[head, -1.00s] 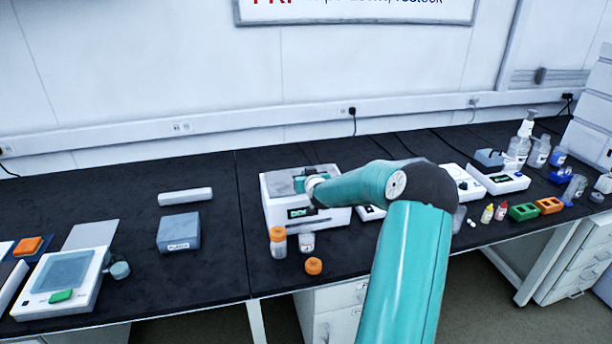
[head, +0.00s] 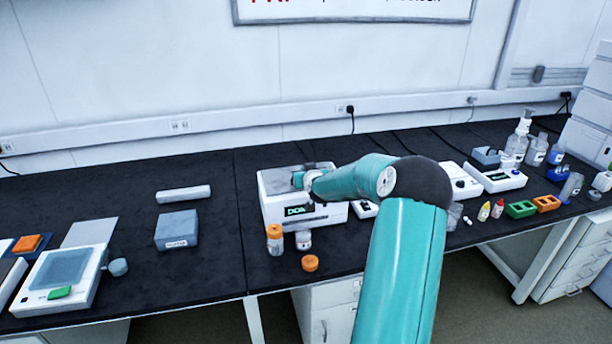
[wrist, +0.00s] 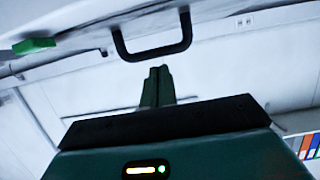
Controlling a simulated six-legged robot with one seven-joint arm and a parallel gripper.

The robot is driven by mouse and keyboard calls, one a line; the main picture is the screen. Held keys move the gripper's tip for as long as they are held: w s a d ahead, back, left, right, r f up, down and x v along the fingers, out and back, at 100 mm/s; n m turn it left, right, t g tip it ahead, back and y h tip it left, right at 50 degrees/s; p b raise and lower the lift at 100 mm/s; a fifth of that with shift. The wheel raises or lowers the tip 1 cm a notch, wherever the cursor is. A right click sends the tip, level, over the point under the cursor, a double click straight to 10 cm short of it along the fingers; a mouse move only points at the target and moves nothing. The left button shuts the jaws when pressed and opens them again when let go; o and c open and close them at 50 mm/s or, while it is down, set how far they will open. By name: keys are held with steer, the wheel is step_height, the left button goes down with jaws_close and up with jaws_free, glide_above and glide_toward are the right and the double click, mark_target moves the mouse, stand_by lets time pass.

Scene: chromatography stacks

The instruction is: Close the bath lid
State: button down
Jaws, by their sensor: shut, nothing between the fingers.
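The bath is a white box (head: 278,216) with a lit green display on its front, at the middle of the bench in the head view. A grey surface (head: 278,181) shows at its top; my arm hides part of it, and I cannot tell the lid's angle. My gripper (head: 298,180) is over the top of the bath. In the wrist view my gripper (wrist: 158,72) has its fingers together and empty. A dark U-shaped handle (wrist: 153,54) on a pale panel (wrist: 85,36) appears just beyond the fingertips, with no clear contact.
A grey-blue box (head: 177,230) and a balance (head: 65,275) are to the left. White devices (head: 496,178) and bottles are to the right. Bare bench lies left of the bath.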

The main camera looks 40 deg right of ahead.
step_height(320, 180, up, 2)
steer(key=shift+w, duration=0.15)
steer(key=shift+s+a+f, duration=0.15)
steer(key=shift+s+a, duration=0.15)
steer(key=shift+s, duration=0.2)
steer(key=s+a+f, duration=0.3)
steer(key=s+f, duration=0.1)
steer(key=f, duration=0.2)
steer(key=shift+s+f, duration=0.2)
steer(key=shift+f, duration=0.1)
steer(key=shift+r, duration=0.1)
steer(key=s+a+r+n+g+y, duration=0.15)
steer(key=a+r, duration=0.25)
steer(key=a, duration=0.4)
steer(key=s+a+r+n+g+y, duration=0.15)
steer(key=a+r, duration=0.25)
steer(key=a, duration=0.5)
steer(key=a+r+n+y, duration=0.15)
steer(key=a+r, duration=0.25)
steer(key=a, duration=0.4)
steer(key=s+a+r+g+y, duration=0.1)
steer(key=s+a+r+g, duration=0.1)
steer(key=s+a, duration=0.8)
steer(key=s+a+r+n+g+y, duration=0.1)
steer(key=s+a+r+g, duration=0.1)
steer(key=s+a, duration=0.7)
steer(key=s+r, duration=0.1)
steer(key=s, duration=0.7)
steer(key=shift+s+a, duration=0.15)
steer(key=shift+a, duration=0.2)
